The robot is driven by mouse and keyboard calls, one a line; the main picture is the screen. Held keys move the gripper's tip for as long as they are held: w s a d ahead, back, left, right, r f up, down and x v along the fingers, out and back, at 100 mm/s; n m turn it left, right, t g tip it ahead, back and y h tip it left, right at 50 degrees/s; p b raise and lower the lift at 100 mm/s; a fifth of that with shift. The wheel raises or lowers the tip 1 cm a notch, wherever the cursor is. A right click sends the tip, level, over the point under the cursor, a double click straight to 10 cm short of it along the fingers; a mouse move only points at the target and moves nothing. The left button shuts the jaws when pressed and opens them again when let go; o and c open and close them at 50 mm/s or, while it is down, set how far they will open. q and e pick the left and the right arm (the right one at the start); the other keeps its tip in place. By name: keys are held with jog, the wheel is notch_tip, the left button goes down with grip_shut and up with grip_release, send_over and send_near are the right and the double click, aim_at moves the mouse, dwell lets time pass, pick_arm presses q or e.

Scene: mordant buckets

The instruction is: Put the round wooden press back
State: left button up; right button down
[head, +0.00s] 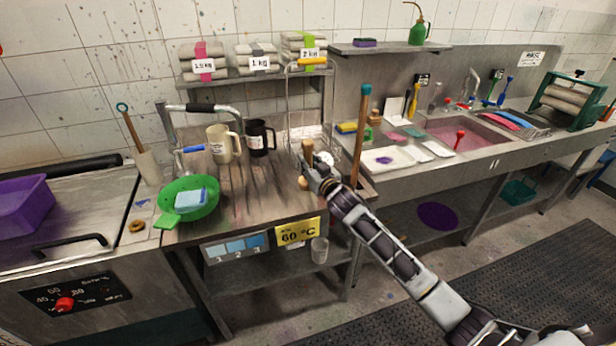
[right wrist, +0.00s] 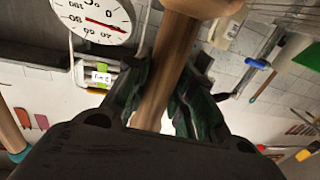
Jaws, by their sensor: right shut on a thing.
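The round wooden press (right wrist: 158,85) is in my right gripper. In the right wrist view its handle passes between the two dark green finger pads, and its wider wooden part (right wrist: 200,6) is cut off by the top edge. In the head view a wooden piece of it (head: 307,149) shows above my right gripper (head: 316,172), which is shut on it over the right end of the wooden-topped bench (head: 245,205). The gripper and wrist partly hide the press, and I cannot tell whether it touches the bench. My left gripper is not in view.
A wire rack (head: 305,95) stands behind my right gripper. A blue-topped wooden stick (head: 361,130) stands upright just to its right. A white dial (right wrist: 92,18) shows in the right wrist view. Mugs (head: 222,145) and a green colander (head: 188,200) stand on the bench's left half.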

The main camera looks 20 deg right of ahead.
jog(key=shift+f, duration=0.7)
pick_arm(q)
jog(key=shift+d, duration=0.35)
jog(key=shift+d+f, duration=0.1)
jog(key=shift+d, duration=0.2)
pick_arm(e)
jog(key=shift+f, duration=0.15)
jog(key=shift+f, duration=1.8)
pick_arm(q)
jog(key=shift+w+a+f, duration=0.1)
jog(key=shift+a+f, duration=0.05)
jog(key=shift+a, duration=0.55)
pick_arm(e)
jog(key=shift+f, duration=0.15)
jog(key=c, duration=1.5)
grip_release()
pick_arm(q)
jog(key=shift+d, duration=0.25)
